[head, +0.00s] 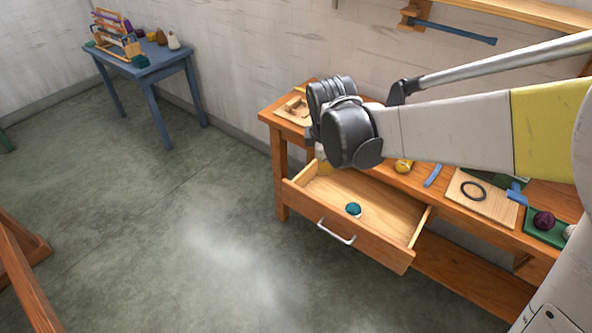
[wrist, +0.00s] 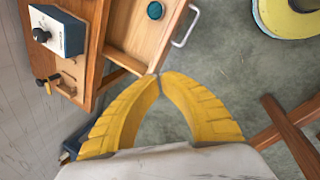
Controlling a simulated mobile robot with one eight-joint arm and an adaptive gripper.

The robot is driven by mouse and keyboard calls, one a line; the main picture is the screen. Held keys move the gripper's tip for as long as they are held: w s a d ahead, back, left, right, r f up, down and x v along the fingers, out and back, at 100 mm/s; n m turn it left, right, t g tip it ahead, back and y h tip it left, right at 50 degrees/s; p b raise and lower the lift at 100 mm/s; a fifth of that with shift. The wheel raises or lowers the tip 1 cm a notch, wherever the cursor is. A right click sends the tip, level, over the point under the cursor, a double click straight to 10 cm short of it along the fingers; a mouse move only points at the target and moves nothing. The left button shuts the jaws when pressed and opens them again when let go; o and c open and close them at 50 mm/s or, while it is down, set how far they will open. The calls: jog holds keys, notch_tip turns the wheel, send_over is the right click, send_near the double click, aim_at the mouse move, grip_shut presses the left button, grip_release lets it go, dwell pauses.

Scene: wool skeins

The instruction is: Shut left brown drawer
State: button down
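The brown drawer (head: 385,194) stands pulled out from the left part of the brown workbench (head: 268,116). It has a pale handle (head: 337,232) on its front and a teal wool ball (head: 353,209) inside. In the wrist view the drawer (wrist: 140,38) shows at top centre, with its handle (wrist: 187,27) at its right end. My gripper (wrist: 160,76) has its yellow fingertips together with nothing between them. The tips appear close to the drawer's near side; I cannot tell whether they touch. In the head view my wrist hides most of the gripper.
The bench top holds a yellow skein (head: 403,166), a board with a black ring (head: 473,191) and a purple ball (head: 543,221). A box with a black knob (wrist: 62,32) shows in the wrist view. A blue table (head: 150,68) stands at back left. The floor before the drawer is clear.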

jog(key=w+a+f+n, duration=0.4)
jog(key=a+f+n, duration=0.15)
jog(key=f, duration=0.25)
jog(key=n+g+h+b, duration=0.1)
jog(key=n+g+b, duration=0.1)
jog(key=n+b, duration=0.45)
send_near(294, 204)
jog(key=shift+m, duration=0.6)
jog(key=shift+s+d+f+b, duration=0.25)
jog(key=shift+f, duration=0.75)
jog(key=shift+s+d+f+b, duration=0.2)
jog(key=shift+s+f, duration=0.05)
jog(key=shift+f, duration=0.7)
jog(key=shift+s+d+f+b, duration=0.25)
jog(key=shift+f, duration=0.75)
jog(key=w+d, duration=0.3)
jog(key=w, duration=0.2)
jog(key=w+d, duration=0.4)
jog(key=w, duration=0.1)
jog(key=w+d, duration=0.3)
jog(key=w, duration=0.2)
jog(key=shift+d+p, duration=0.3)
jog(key=shift+d, duration=0.1)
